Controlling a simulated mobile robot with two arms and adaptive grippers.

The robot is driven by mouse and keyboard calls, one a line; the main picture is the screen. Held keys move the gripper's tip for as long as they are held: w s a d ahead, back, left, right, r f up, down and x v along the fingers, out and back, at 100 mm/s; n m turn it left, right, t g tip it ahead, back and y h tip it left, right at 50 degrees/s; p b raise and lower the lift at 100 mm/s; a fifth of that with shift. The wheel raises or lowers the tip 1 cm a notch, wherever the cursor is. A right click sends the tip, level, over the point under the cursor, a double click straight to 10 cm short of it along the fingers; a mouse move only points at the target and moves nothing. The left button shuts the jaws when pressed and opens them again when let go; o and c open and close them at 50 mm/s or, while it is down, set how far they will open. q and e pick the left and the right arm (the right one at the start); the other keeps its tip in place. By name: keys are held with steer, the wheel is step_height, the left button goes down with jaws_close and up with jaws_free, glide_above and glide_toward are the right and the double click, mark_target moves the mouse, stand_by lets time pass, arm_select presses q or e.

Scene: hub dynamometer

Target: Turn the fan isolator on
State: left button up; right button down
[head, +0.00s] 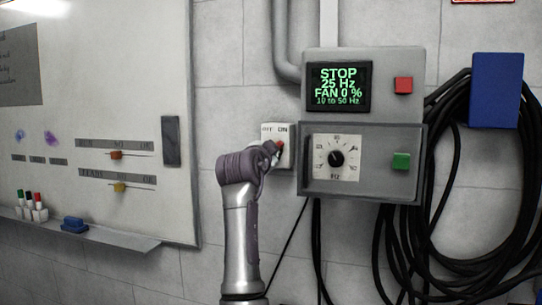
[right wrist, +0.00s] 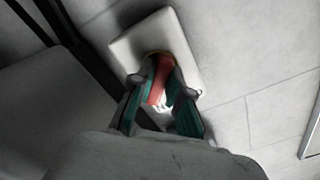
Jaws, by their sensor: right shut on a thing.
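The fan isolator is a small white wall box (head: 287,160) with OFF and ON labels, left of the grey control box. Its red handle (head: 280,146) shows just past my right gripper (head: 270,152), below the ON label and apparently tilted toward that side. In the right wrist view the red handle (right wrist: 160,80) sits between the teal-lined fingers of my right gripper (right wrist: 158,92), which is shut on it. The white plate (right wrist: 185,45) shows behind. The wrist hides part of the box in the head view. My left gripper is not in view.
The grey control box (head: 415,135) has a display (head: 339,87) reading STOP, 25 Hz, FAN 0 %, a dial (head: 336,157), a red button (head: 403,85) and a green button (head: 401,160). Black cables (head: 440,180) hang right. A whiteboard (head: 90,60) is left.

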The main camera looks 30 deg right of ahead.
stand_by(0.5)
steer(key=c, duration=1.1)
jaws_free()
steer(key=shift+a, duration=0.1)
steer(key=v, duration=1.2)
steer(key=shift+w, duration=0.1)
